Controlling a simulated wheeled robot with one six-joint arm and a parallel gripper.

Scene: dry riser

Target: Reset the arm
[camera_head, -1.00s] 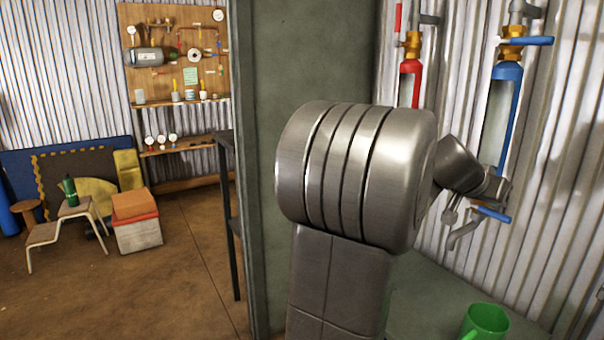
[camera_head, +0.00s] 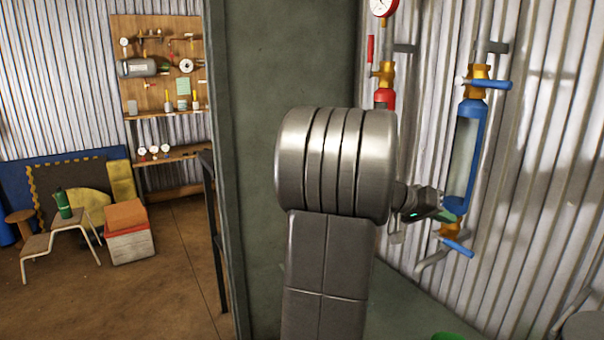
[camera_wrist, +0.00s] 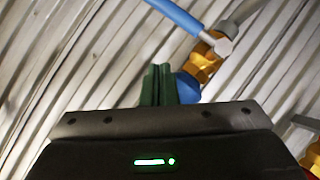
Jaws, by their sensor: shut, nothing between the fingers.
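My gripper shows in the wrist view (camera_wrist: 159,86) as two green fingers pressed together, shut and empty. In the head view my gripper (camera_head: 446,215) is small and partly hidden behind my arm, close to the lower end of the blue-capped sight-glass cylinder (camera_head: 466,150). Whether it touches the cylinder cannot be told. In the wrist view a brass fitting (camera_wrist: 204,62) with a blue lever (camera_wrist: 174,13) lies just beyond and to the right of the fingertips.
A red cylinder (camera_head: 385,98) and a gauge (camera_head: 382,6) stand on the corrugated wall behind my arm. A lower blue lever (camera_head: 457,246) sits below the gripper. A grey-green pillar (camera_head: 275,80) rises at left. A green cup (camera_head: 447,337) barely shows at the bottom edge.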

